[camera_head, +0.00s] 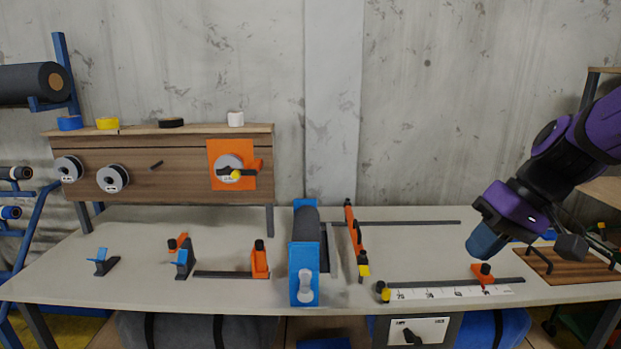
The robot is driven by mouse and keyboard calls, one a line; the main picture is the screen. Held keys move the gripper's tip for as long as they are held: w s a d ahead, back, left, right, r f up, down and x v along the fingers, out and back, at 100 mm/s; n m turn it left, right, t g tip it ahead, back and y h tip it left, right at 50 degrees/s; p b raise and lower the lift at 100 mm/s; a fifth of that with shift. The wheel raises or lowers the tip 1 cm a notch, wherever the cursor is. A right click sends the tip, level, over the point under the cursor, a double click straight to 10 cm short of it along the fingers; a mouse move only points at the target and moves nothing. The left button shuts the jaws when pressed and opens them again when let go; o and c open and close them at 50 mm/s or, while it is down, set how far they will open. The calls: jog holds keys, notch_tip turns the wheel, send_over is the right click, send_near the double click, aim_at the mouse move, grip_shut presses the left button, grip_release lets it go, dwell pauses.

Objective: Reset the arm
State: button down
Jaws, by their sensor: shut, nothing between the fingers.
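My arm, purple and black, comes in from the upper right of the head view. My gripper (486,243) hangs at its lower end, with blue fingers pointing down and left. It is shut with nothing in it, above the right part of the grey workbench (225,225). From this one view I cannot tell its exact height above the bench. The arm hides part of the wall and some of the bench's back right.
Below the gripper lie a white ruler strip (440,293) and an orange stop (482,273). A brown wooden board (565,268) is at right. A blue holder with a dark roll (305,255) stands mid-bench. A wooden rack (140,177) with tape rolls stands at back left.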

jog(key=s+d+r+t+h, duration=0.2)
jog(key=s+r, duration=0.1)
jog(key=s, duration=0.3)
jog(key=s+d+r+m+t+h, duration=0.1)
jog(key=s+d+r+t+h, duration=0.1)
jog(key=s, duration=0.3)
jog(key=shift+s+r+m+h, duration=0.3)
jog(key=shift+s+r+h, duration=0.1)
jog(key=shift+r+h, duration=0.45)
